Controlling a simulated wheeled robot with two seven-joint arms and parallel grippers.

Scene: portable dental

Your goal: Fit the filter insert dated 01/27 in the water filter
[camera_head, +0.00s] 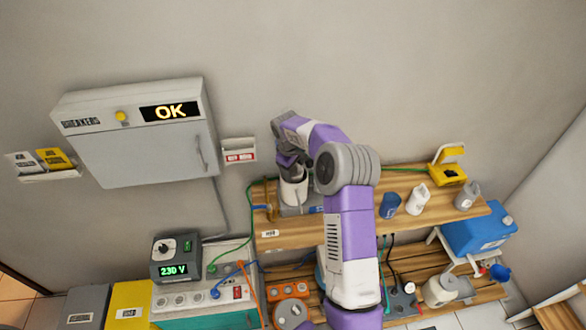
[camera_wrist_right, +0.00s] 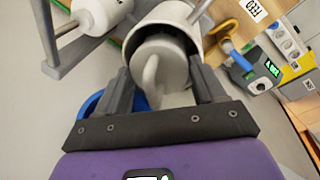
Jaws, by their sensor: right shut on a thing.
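My right gripper (camera_head: 291,163) is at the upper wooden shelf, over the open top of a white cylinder, seemingly the water filter housing (camera_head: 294,193). In the right wrist view my gripper (camera_wrist_right: 163,88) has its fingers on either side of a pale grey insert with a loop handle (camera_wrist_right: 152,78) and is shut on it. The insert is at the mouth of the white housing (camera_wrist_right: 165,28), at least partly inside its rim. How deep it sits is hidden. No date is readable on it. My left gripper is not in view.
A second white cylinder (camera_wrist_right: 98,14) stands by a grey bracket (camera_wrist_right: 62,52). A blue container (camera_head: 390,206), white bottle (camera_head: 418,200), grey bottle (camera_head: 467,196) and yellow case (camera_head: 448,174) stand along the shelf. A wall cabinet (camera_head: 145,150) reading OK hangs to the left.

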